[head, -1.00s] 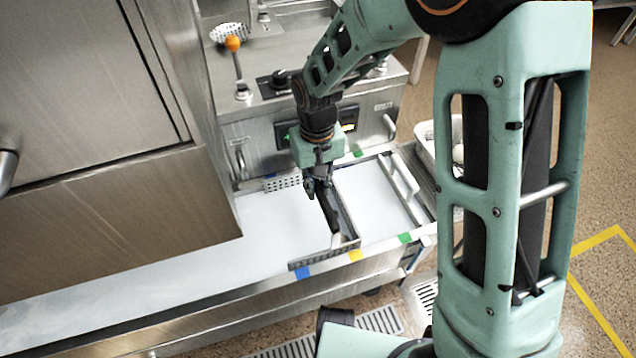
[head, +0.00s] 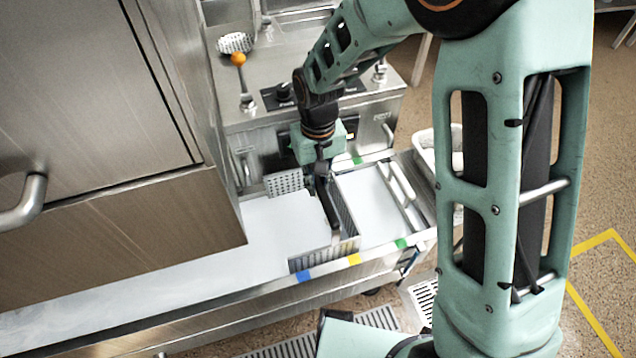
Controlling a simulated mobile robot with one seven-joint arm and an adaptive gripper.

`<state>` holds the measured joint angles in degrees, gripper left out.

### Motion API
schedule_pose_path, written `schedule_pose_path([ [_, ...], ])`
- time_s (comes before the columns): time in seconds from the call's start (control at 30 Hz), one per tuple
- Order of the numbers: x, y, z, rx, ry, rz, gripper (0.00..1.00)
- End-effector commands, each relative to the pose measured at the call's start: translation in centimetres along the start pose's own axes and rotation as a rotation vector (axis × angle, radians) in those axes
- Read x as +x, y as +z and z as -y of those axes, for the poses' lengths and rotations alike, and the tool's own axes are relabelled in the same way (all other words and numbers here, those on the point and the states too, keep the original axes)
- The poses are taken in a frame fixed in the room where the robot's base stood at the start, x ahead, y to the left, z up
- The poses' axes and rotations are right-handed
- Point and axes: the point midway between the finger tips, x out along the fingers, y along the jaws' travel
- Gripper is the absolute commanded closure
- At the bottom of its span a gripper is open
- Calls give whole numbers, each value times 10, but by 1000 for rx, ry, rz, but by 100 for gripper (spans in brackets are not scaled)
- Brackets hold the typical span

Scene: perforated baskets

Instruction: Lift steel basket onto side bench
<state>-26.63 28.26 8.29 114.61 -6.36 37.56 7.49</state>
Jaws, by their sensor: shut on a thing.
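The steel basket (head: 284,184) is a perforated metal box with a black handle (head: 332,214). It stands in the white-surfaced trough, and its perforated back wall and slotted front wall (head: 318,256) show above the white surface. My gripper (head: 322,172) is shut on the black handle at its far end. My wrist hides part of the basket's far right corner. The side bench cannot be told apart with certainty; a white-surfaced section with a metal rail handle (head: 396,186) lies just right of the basket.
Blue (head: 304,277), yellow (head: 354,259) and green (head: 402,243) marks line the trough's front edge. A steel cabinet (head: 120,215) overhangs the left. A white perforated basket (head: 425,150) sits at the right.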

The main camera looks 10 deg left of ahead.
Motion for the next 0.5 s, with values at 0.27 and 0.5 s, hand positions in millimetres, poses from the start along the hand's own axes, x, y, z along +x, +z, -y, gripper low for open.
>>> schedule_pose_path([
  [0.27, -19, -1, 0, 0, 0, -2, 100],
  [0.5, -32, -1, 0, 0, 0, -2, 100],
])
